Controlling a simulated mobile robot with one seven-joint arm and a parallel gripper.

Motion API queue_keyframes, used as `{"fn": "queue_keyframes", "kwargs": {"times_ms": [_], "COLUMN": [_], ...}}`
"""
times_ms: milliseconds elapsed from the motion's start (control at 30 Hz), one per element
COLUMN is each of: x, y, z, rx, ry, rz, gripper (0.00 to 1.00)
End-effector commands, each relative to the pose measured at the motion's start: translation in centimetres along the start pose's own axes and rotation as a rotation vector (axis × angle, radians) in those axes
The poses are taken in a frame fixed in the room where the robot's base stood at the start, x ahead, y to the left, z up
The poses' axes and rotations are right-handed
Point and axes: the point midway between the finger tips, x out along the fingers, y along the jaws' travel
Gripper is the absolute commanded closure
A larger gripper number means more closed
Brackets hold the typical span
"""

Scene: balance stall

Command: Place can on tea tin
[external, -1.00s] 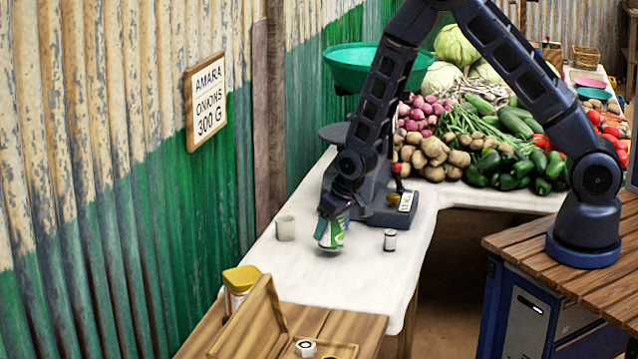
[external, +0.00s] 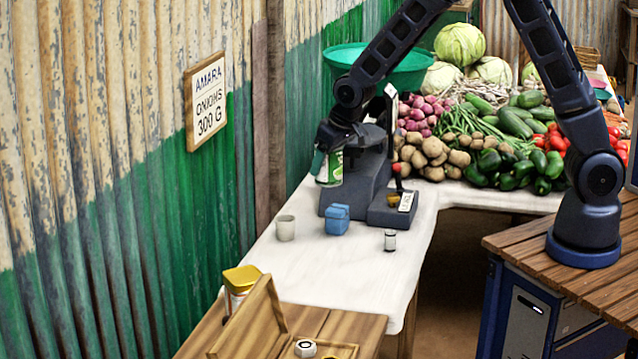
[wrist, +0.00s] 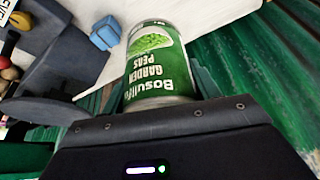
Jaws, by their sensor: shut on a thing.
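The can also fills the middle of the wrist view (wrist: 155,68), between the fingers. A small blue container (external: 337,220) stands on the white counter below and slightly right of the can; it also shows in the wrist view (wrist: 105,32). A tin with a yellow lid (external: 241,284) stands near the wooden box. I cannot tell for sure which one is the tea tin.
Vegetables fill the back.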

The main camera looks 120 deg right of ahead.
Motion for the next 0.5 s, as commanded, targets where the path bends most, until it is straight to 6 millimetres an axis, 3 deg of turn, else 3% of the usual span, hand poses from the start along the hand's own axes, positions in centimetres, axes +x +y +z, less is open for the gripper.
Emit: {"fn": "queue_keyframes", "kwargs": {"times_ms": [167,500], "x": [-0.8,-4.1], "y": [-5.3,-19.5], "z": [-1.5,-3.3], "rx": [-0.123,-0.455], "ry": [-0.006,-0.016], "rz": [-0.049,-0.183], "gripper": [0.74,0.74]}}
